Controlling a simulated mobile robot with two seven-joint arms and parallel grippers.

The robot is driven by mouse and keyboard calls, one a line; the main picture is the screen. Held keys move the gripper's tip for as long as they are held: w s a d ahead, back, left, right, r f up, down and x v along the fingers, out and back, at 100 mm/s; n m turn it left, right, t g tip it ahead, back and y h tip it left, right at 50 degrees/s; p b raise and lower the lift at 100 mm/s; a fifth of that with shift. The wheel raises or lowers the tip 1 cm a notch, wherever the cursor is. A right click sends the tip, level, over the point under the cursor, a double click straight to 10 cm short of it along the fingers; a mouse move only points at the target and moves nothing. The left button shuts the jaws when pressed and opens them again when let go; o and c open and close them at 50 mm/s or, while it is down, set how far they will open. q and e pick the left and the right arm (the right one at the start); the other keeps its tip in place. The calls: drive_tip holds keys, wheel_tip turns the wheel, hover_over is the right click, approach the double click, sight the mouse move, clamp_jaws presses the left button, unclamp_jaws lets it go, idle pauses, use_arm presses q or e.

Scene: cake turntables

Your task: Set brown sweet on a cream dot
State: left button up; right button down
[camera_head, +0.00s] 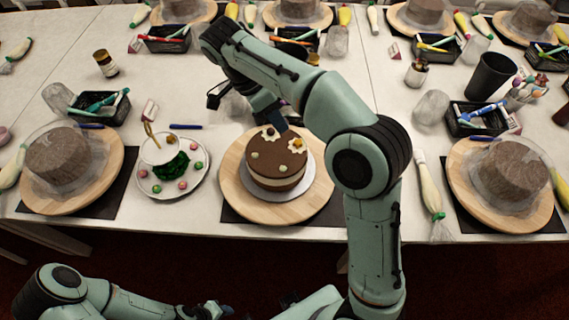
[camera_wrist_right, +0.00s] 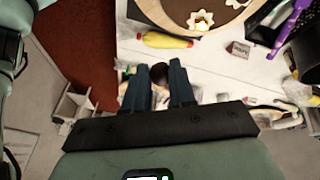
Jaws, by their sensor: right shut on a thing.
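A round brown cake (camera_head: 266,171) with a cream band stands on a round wooden turntable (camera_head: 232,196). Its top carries a few cream dots (camera_head: 254,155), and a golden sweet sits on the right one (camera_head: 297,143). In the wrist view, part of the cake top (camera_wrist_right: 228,12) shows with a yellow sweet on a cream flower. My right gripper (camera_head: 284,122) is over the back of the cake; in the wrist view its fingers (camera_wrist_right: 157,82) are shut on the brown sweet (camera_wrist_right: 159,72). My left gripper (camera_head: 222,310) is low, in front of the table, and its jaws are unclear.
Covered cakes (camera_head: 505,170) on wooden boards stand at both sides. Black baskets (camera_head: 98,108) and a piping bag (camera_head: 430,185) lie around.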

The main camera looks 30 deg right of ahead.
drive_tip(key=b, duration=0.2)
hover_over(283, 170)
drive_tip(key=a, duration=0.1)
drive_tip(key=f, duration=1.3)
drive_tip(key=shift+w+a, duration=0.1)
drive_tip(key=shift+w, duration=0.3)
drive_tip(key=shift+f+b, duration=0.3)
drive_tip(key=shift+f, duration=2.4)
use_arm(q)
drive_tip(key=s+f, duration=0.1)
drive_tip(key=f, duration=0.1)
drive_tip(key=s+f, duration=0.1)
drive_tip(key=shift+s+f, duration=0.2)
drive_tip(key=shift+f, duration=0.15)
drive_tip(key=shift+f, duration=0.1)
use_arm(e)
drive_tip(key=shift+f, duration=0.1)
